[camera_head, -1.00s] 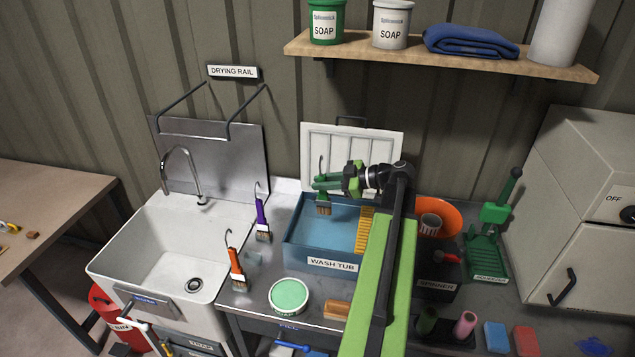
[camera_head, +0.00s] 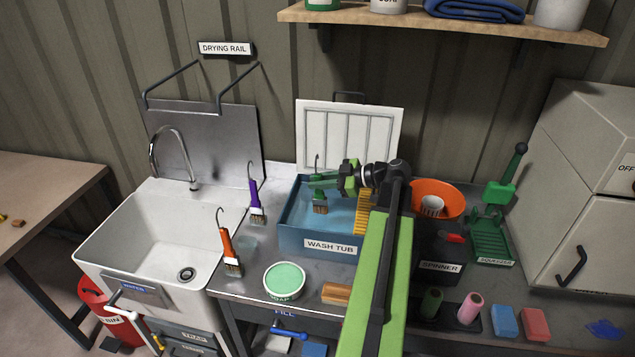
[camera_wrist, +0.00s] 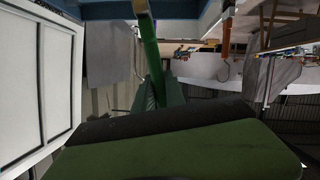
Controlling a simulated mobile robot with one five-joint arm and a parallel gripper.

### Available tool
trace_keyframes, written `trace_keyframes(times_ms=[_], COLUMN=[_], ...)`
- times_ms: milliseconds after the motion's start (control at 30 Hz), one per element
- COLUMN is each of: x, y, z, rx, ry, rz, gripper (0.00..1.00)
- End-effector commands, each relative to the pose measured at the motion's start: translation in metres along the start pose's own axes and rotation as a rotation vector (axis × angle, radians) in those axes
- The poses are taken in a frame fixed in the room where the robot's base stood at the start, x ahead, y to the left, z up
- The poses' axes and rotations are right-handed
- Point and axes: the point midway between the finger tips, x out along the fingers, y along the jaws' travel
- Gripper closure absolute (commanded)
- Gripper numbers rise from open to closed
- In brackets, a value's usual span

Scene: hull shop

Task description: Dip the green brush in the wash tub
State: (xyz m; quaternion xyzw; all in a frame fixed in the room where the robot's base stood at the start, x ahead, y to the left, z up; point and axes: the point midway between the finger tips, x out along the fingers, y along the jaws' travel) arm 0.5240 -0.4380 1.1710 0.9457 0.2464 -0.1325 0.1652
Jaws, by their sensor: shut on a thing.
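The green brush (camera_head: 319,202) hangs bristles down over the blue wash tub (camera_head: 287,240), with its metal hook above it. My gripper (camera_head: 322,181) is shut on the brush's handle. The bristles are at or just above the tub's water; I cannot tell whether they touch it. In the wrist view the green handle (camera_wrist: 148,45) runs between the jaws at the top middle. A yellow ribbed piece (camera_head: 362,212) stands in the tub to the right of the brush, partly behind my arm.
An orange brush (camera_head: 228,252) and a purple brush (camera_head: 255,199) stand between sink (camera_head: 130,262) and tub. A green soap tin (camera_head: 284,280) and a wooden block (camera_head: 336,293) lie in front. A white ribbed board (camera_head: 349,135) stands behind the tub. An orange bowl (camera_head: 452,190) is right.

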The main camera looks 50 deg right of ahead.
Motion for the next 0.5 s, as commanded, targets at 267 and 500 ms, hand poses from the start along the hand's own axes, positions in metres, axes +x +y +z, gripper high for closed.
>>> trace_keyframes(times_ms=[267, 500], x=[0.013, 0.021], y=[-0.010, -0.015], z=[0.035, 0.056], rx=[0.000, 0.000], ry=[0.000, 0.000], rz=[-0.001, -0.001], gripper=[1.00, 1.00])
